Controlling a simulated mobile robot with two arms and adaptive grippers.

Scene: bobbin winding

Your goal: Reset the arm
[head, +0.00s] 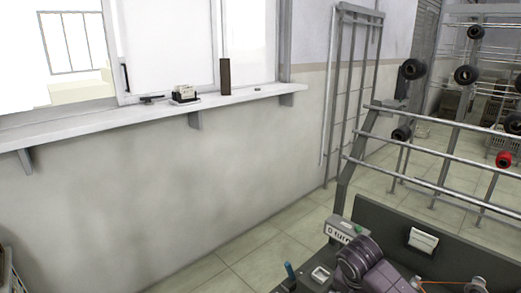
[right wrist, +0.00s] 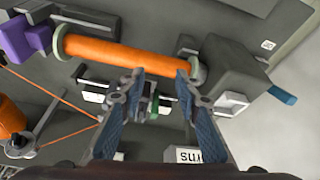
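The winding machine shows at the lower right of the head view, with a "0 turn" display (head: 340,232) and a blue handle (head: 289,271). In the right wrist view a bobbin (right wrist: 125,56) wound with orange thread lies between a purple block (right wrist: 22,36) and a grey housing (right wrist: 233,68), which has a blue handle (right wrist: 281,94). My right gripper (right wrist: 158,78) is open and empty, its fingertips apart over the machine at the bobbin's near side. I cannot tell whether they touch it. A small metal arm (right wrist: 20,143) sits at the lower left. My left gripper is not in view.
Orange thread (right wrist: 70,137) runs across the left of the wrist view near an orange spool (right wrist: 10,118). A rack (head: 440,160) with dark spools and one red spool (head: 503,159) stands behind the machine. A window ledge (head: 130,113) holds small items. The tiled floor (head: 245,255) is clear.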

